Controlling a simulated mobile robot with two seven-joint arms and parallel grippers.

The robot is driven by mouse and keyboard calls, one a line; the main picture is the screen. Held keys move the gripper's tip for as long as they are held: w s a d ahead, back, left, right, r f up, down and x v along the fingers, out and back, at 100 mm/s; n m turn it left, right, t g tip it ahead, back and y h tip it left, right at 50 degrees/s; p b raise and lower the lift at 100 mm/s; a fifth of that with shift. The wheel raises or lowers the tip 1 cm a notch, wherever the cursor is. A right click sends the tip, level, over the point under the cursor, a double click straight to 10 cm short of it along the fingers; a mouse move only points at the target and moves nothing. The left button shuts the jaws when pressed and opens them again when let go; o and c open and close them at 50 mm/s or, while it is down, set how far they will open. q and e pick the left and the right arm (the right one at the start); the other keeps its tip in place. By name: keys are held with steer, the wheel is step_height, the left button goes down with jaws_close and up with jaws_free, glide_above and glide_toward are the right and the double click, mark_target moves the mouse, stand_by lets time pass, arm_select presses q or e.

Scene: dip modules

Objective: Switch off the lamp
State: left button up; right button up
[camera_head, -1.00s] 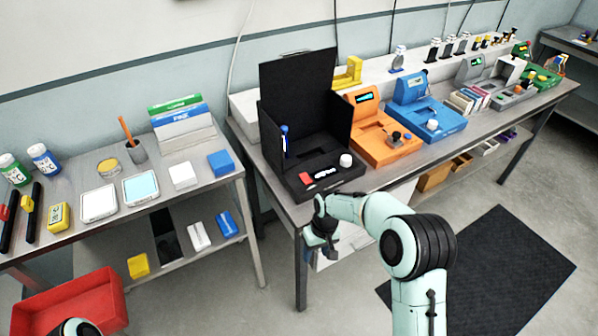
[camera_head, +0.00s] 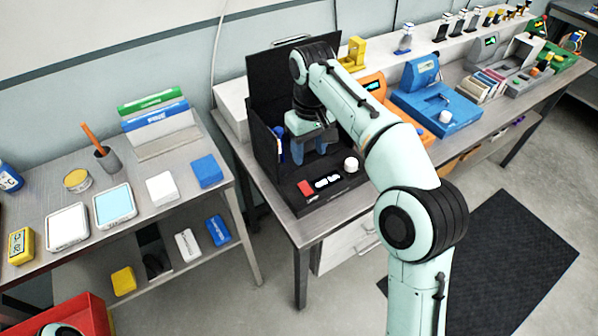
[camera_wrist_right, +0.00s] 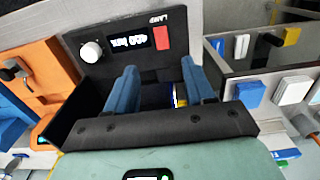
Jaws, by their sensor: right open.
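The lamp is a black open-fronted box (camera_head: 262,150) with a raised black back panel, standing on the bench. Its front panel carries a red switch (camera_head: 305,188), a lit display (camera_head: 327,181) and a white knob (camera_head: 351,164). In the right wrist view the red switch (camera_wrist_right: 162,39) sits beside the lit display (camera_wrist_right: 130,42), under the word LAMP; the white knob (camera_wrist_right: 91,52) is on the other side. My right gripper (camera_head: 308,148) is open, its blue fingers pointing down over the box's inside, behind the front panel and apart from the switch. My left gripper is out of view.
A blue-capped vial (camera_head: 279,131) stands inside the box, partly hidden by my gripper. An orange device (camera_head: 372,84) and a blue device (camera_head: 436,108) stand to the right. A side table (camera_head: 140,185) with trays and blocks is at left, across a gap.

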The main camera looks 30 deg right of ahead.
steer(key=b, duration=0.4)
glide_toward(309, 193)
step_height(309, 193, down, 7)
steer(key=shift+f, duration=0.15)
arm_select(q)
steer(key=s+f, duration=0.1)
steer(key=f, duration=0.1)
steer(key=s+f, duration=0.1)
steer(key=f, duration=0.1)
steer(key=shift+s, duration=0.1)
arm_select(e)
jaws_close()
arm_select(q)
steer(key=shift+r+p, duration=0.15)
steer(key=shift+p, duration=0.15)
